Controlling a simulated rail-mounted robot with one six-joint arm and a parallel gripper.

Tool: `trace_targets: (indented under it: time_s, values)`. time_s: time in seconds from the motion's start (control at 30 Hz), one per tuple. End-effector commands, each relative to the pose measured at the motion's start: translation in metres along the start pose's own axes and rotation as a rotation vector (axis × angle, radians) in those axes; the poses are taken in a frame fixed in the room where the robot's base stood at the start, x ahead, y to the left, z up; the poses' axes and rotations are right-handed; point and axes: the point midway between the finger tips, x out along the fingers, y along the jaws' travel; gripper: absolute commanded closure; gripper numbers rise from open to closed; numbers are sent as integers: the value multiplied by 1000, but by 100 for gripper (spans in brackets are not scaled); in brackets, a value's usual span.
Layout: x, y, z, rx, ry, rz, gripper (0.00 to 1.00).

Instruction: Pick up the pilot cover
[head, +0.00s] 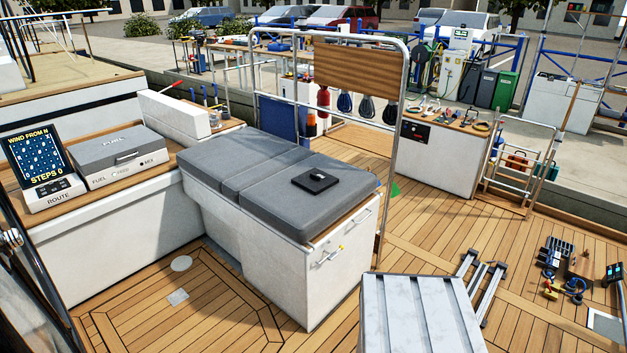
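A flat black square item (315,181) lies on the grey bench cushion (262,185), near its right end. A small pale piece (318,176) sits on top of it. I cannot tell for sure whether this black item is the pilot cover, and no label on it can be read. Nothing else in view is clearly marked as the pilot cover. My gripper does not show in the head view, so its state and its distance from the black item cannot be seen.
Left of the bench stand a FUEL box (118,147) and a ROUTE display (36,158). A metal hoop frame with a wooden panel (349,68) rises behind the bench. A pale ribbed surface (424,315) fills the bottom centre. The teak deck (425,225) is partly clear.

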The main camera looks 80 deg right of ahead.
Motion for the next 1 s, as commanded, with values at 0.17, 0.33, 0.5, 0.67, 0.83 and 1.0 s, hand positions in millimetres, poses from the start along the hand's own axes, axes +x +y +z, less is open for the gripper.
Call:
trace_targets:
  time_s: [0.17,0.33,0.5,0.67,0.83,1.0]
  values:
    - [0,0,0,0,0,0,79]
    - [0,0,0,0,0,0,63]
    - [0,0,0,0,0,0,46]
    - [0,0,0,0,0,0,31]
    - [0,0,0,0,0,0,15]
    - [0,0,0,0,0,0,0]
